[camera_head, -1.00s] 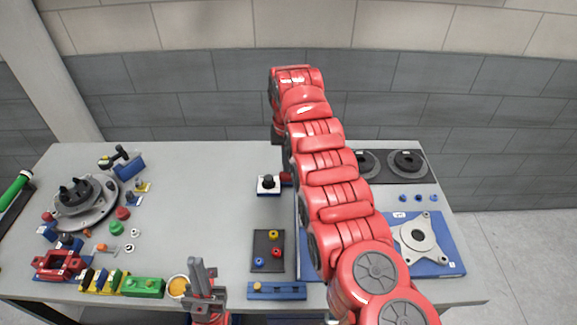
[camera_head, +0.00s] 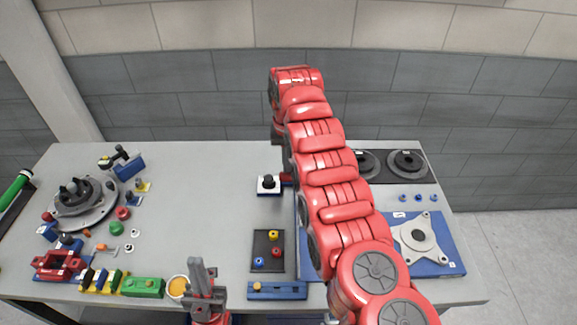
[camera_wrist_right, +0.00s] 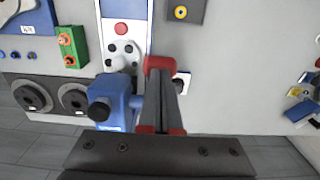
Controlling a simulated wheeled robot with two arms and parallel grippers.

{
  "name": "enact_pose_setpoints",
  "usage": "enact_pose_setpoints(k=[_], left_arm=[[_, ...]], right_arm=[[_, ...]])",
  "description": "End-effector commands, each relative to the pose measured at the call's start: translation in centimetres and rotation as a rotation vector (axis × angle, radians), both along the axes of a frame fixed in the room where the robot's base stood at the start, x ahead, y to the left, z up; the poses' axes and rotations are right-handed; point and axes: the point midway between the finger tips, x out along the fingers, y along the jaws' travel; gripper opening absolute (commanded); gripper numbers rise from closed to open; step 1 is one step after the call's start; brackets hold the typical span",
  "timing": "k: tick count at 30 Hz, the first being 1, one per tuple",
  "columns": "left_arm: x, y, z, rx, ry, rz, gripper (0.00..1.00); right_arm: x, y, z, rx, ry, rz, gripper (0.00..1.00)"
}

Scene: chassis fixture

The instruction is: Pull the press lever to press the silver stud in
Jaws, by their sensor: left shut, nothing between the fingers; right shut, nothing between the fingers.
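In the right wrist view, a blue press body (camera_wrist_right: 121,92) with a black knob stands left of my right gripper (camera_wrist_right: 160,77). The dark fingers are shut, with a red grip-like piece (camera_wrist_right: 158,62) at their tips, apparently the lever's end. I cannot tell whether they touch it. A pale fixture (camera_wrist_right: 122,50) with dark round spots lies beyond the press. I cannot make out the silver stud. In the head view my right arm hides the press and its gripper; a bit of red (camera_head: 286,178) shows beside the arm. My left gripper (camera_head: 197,264) is shut and empty at the table's front edge.
A small white block with a black knob (camera_head: 268,184) stands close to the red piece. A dark tray (camera_head: 268,250) and blue bar (camera_head: 277,290) lie nearer. A turntable (camera_head: 85,202) and loose parts fill the left. The table's middle left is clear.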

Motion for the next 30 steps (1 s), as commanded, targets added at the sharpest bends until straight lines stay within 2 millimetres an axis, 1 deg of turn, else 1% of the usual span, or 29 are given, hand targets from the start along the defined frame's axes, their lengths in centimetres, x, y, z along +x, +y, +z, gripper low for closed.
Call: enact_pose_setpoints(k=[7, 17, 20, 30], left_arm=[[0.0, 0.0, -0.1, 0.000, 0.000, 0.000, 0.00], [0.0, 0.0, -0.8, 0.000, 0.000, 0.000, 0.00], [0.0, 0.0, -0.7, 0.000, 0.000, 0.000, 0.00], [0.0, 0.0, -1.9, 0.000, 0.000, 0.000, 0.00]], right_arm=[[0.0, 0.0, -0.1, 0.000, 0.000, 0.000, 0.00], [0.0, 0.0, -1.1, 0.000, 0.000, 0.000, 0.00], [0.0, 0.0, -1.0, 0.000, -0.001, 0.000, 0.00], [-0.1, 0.0, -1.8, 0.001, -0.006, -0.001, 0.00]])
